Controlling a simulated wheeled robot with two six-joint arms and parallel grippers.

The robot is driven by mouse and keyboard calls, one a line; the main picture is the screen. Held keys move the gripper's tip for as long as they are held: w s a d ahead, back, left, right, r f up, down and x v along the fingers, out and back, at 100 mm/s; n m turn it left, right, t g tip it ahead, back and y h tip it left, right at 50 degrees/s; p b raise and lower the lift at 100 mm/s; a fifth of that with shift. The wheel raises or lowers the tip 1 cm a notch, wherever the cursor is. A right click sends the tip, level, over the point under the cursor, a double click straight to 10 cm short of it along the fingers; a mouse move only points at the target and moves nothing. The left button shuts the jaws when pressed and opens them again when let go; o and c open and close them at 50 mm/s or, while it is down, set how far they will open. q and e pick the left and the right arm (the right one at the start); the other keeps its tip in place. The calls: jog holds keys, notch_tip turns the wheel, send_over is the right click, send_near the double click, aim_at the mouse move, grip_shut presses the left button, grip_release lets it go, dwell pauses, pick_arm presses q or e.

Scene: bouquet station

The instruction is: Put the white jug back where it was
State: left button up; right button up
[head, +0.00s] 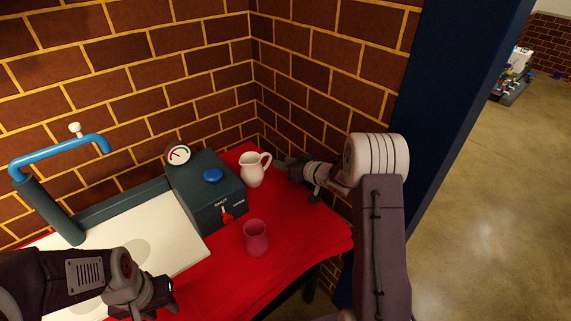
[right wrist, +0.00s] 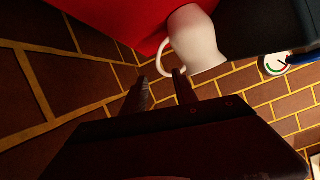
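The white jug (head: 251,170) stands upright on the red-covered table, right of the dark green control box, its handle facing right. My right gripper (head: 279,163) is just right of the handle. In the right wrist view the jug (right wrist: 197,42) lies just beyond my right gripper (right wrist: 161,82). Its fingers are apart, with the handle close to their tips; the right-hand fingertip overlaps the handle in the picture. I cannot tell whether they touch. My left gripper (head: 166,291) is low at the left, over the table's front side; its finger opening is not clear.
A pink cup (head: 256,238) stands on the red cloth (head: 302,238) in front of the jug. The control box (head: 206,188) has a blue button, a red knob and a gauge. A white basin (head: 150,240) with a blue tap (head: 60,153) is left. Brick walls close the back corner.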

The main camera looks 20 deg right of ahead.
jog(key=s+h, duration=0.1)
jog(key=s+m+g+h, duration=0.1)
jog(key=s, duration=0.1)
jog(key=s+d+f+g+h, duration=0.1)
jog(key=s+h, duration=0.1)
jog(key=s+g, duration=0.1)
jog(key=s, duration=0.1)
jog(key=s+f+g+h, duration=0.1)
jog(key=s, duration=0.2)
jog(key=s+m+g, duration=0.1)
jog(key=s, duration=0.1)
jog(key=shift+s+a+f, duration=0.2)
jog(key=shift+a+f, duration=0.05)
jog(key=shift+a, duration=0.15)
jog(key=s+a+f+g, duration=0.1)
jog(key=s+a+g, duration=0.1)
jog(key=s, duration=0.8)
jog(key=s+a+f+g, duration=0.1)
jog(key=s+a+g, duration=0.2)
jog(key=s, duration=0.7)
jog(key=shift+s+a+f+g, duration=0.2)
jog(key=shift+s+g, duration=0.2)
jog(key=shift+g, duration=0.3)
